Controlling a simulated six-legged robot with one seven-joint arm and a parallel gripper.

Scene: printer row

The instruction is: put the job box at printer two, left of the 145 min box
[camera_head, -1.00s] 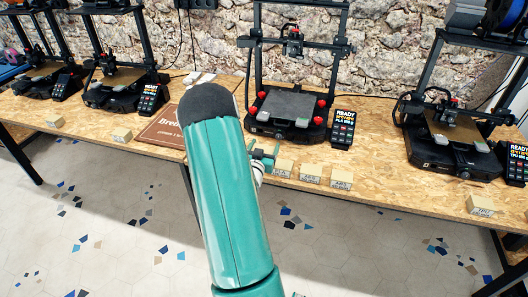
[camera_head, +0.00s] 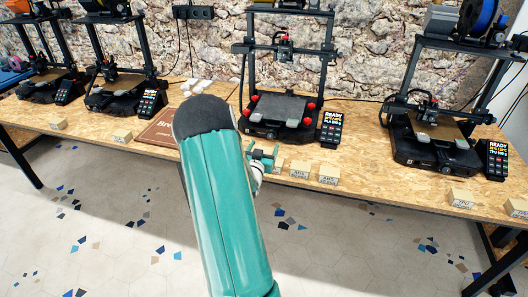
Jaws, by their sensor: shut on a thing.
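My gripper (camera_head: 263,154), green and partly hidden by my own arm, is at the table's front edge, before the middle printer (camera_head: 284,108). It is shut on the job box, but the arm and fingers hide the grip. A small tan box (camera_head: 277,166) shows beside the fingers; I cannot tell whether it is the held one. Right of it, two more tan boxes with front labels, a middle one (camera_head: 299,169) and a right one (camera_head: 329,175), stand along the edge. The labels are too small to tell which reads 145 min.
Another printer (camera_head: 435,140) stands at right, with two tan boxes (camera_head: 462,198) before it. Two printers (camera_head: 118,92) stand at left, with boxes (camera_head: 122,137) at the edge. A brown sign (camera_head: 160,130) lies left of my arm. Screens (camera_head: 332,129) stand beside the printers.

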